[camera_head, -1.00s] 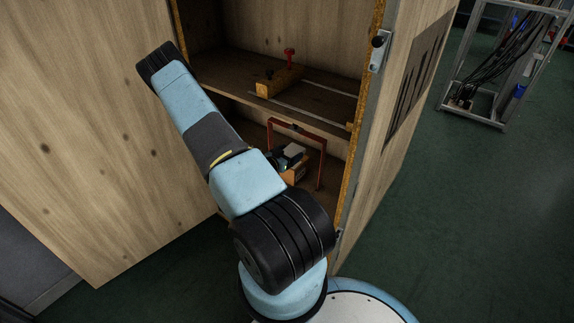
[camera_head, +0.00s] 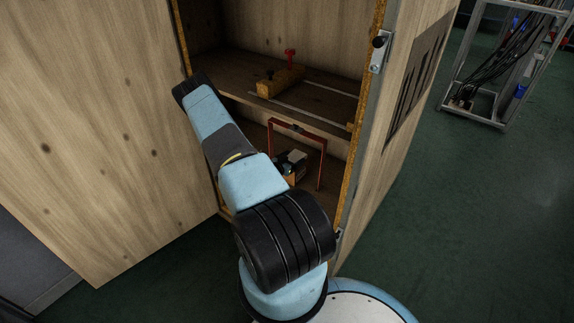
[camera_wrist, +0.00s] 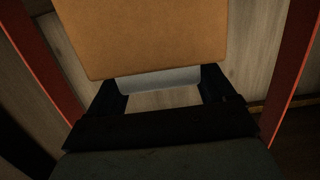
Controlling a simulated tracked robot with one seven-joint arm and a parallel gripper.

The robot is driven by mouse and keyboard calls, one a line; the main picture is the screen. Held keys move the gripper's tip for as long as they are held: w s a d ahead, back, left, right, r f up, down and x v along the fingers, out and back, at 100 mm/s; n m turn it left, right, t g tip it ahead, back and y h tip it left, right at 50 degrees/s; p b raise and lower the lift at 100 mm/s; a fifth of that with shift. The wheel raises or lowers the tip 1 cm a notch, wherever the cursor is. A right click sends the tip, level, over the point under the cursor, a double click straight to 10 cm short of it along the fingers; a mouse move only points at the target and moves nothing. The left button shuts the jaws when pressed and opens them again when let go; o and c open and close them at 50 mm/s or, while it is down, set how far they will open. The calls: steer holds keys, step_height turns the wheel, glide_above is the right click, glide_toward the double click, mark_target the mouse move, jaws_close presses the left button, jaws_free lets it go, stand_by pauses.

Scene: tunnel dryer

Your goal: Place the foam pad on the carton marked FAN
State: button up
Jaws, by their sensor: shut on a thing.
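In the wrist view my gripper (camera_wrist: 160,92) is shut on a pale grey block, which I take to be the foam pad (camera_wrist: 160,80). A plain brown, flat-faced thing (camera_wrist: 145,40), likely the carton, covers the pad's upper part and the fingertips. I cannot tell whether they touch, and no FAN lettering shows. In the head view my gripper (camera_head: 284,166) is small and partly behind my arm, low in the open wooden cabinet. A pale patch (camera_head: 297,156) shows beside it; a little brown shows below.
A red frame (camera_head: 322,160) stands around the gripper in the lower compartment; its uprights show on both sides in the wrist view. The cabinet's right wall (camera_head: 362,115) is close.

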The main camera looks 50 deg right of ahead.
steer(key=shift+f, duration=0.2)
steer(key=o, duration=0.8)
steer(key=shift+o, duration=0.2)
